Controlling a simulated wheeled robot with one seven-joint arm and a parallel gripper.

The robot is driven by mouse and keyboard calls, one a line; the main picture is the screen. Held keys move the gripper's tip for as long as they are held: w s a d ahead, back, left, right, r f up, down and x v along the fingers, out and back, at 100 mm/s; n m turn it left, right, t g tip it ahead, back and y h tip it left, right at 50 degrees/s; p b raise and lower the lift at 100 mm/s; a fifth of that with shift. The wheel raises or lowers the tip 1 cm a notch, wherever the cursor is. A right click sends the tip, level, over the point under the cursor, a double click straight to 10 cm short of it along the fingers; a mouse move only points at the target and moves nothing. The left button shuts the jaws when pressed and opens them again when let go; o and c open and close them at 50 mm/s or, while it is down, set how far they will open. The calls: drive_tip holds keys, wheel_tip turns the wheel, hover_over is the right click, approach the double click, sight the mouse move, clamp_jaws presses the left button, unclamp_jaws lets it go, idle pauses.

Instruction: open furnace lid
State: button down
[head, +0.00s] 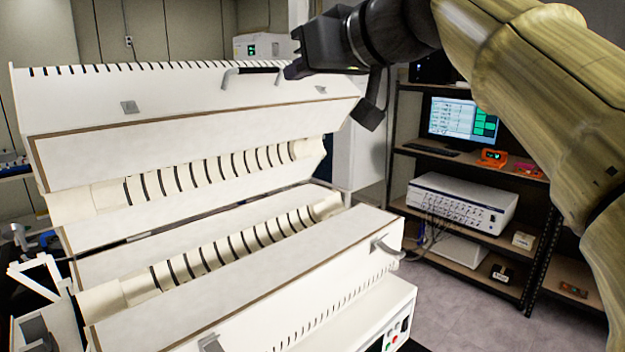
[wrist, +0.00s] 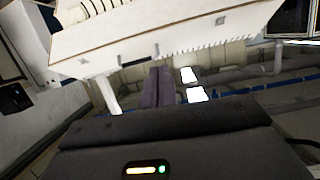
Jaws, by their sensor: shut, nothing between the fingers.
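The white furnace stands open in the head view. Its lid (head: 180,150) is tilted up and back, showing the ribbed half-tube inside, and a matching ribbed channel lies in the lower body (head: 260,275). A bar handle (head: 250,71) sits on the lid's upper edge. My gripper (head: 291,71) is at the right end of this handle; I cannot tell whether it touches. In the wrist view my gripper's fingers (wrist: 158,88) are together with nothing between them, and the lid (wrist: 160,32) shows beyond them.
A shelf rack on the right holds a monitor (head: 460,122) and a white instrument box (head: 461,200). A white device (head: 262,46) stands behind the lid. A white frame (head: 38,275) is at the furnace's left. Floor (head: 455,290) is clear between furnace and rack.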

drive_tip(key=w+d+f+m+g+h, duration=0.1)
drive_tip(key=w+d+f+m+h, duration=0.15)
drive_tip(key=f, duration=0.85)
drive_tip(key=w+d+f+m+g+h, duration=0.15)
drive_tip(key=d+f, duration=0.25)
drive_tip(key=f, duration=0.7)
drive_tip(key=w+d+f+m+g+h, duration=0.1)
drive_tip(key=d+f+m+h, duration=0.15)
drive_tip(key=f, duration=0.85)
drive_tip(key=s+d+f+g+h, duration=0.1)
drive_tip(key=s+d+f+g, duration=0.1)
drive_tip(key=s+f, duration=0.6)
drive_tip(key=s+d+f+m+g+h, duration=0.1)
drive_tip(key=s+d+f, duration=0.4)
drive_tip(key=f, duration=1)
drive_tip(key=s+g+h, duration=0.1)
drive_tip(key=s+g, duration=0.1)
drive_tip(key=s, duration=0.1)
drive_tip(key=shift+d, duration=0.2)
